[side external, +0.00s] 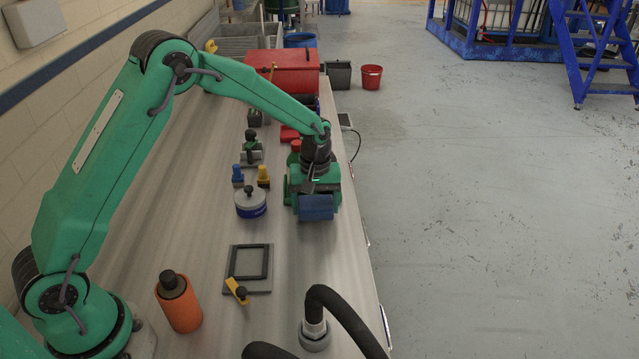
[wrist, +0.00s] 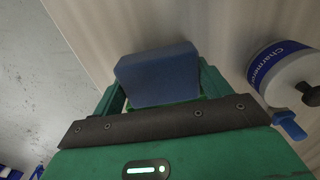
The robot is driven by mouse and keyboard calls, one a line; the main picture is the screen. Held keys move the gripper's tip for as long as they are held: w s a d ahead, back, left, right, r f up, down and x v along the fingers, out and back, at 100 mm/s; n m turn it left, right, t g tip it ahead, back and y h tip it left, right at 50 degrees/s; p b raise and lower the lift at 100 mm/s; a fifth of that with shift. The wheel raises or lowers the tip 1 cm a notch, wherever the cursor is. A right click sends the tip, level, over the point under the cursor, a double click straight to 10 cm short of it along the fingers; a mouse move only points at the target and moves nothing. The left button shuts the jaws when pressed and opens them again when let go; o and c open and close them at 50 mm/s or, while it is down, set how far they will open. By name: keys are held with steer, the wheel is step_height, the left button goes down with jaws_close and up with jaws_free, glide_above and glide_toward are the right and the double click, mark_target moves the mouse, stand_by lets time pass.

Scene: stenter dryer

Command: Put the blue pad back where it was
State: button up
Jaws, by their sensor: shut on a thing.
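The blue pad (side external: 317,207) is held in my gripper (side external: 315,203), over the right part of the bench. In the wrist view the blue pad (wrist: 157,75) sits between the green jaws of my gripper (wrist: 160,95), which are shut on it. Whether the pad touches the bench top cannot be told. A grey plate with a black square frame (side external: 249,266) lies on the bench nearer the camera, to the left of my gripper. A yellow clamp (side external: 237,290) sits at the plate's front corner. Whether this is the pad's former place is not shown.
A white and blue round container (side external: 251,202) stands just left of my gripper. Blue and yellow knobbed pieces (side external: 263,176) stand behind it. An orange bottle (side external: 179,302) and a black hose (side external: 340,318) are near the front. A red toolbox (side external: 285,72) is farther back.

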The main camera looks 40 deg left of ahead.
mark_target(315, 203)
steer(key=shift+f, duration=0.65)
steer(key=shift+f, duration=0.15)
steer(key=o, duration=1)
steer(key=shift+c, duration=0.2)
step_height(315, 203, up, 12)
steer(key=shift+r, duration=0.2)
steer(key=shift+r, duration=0.1)
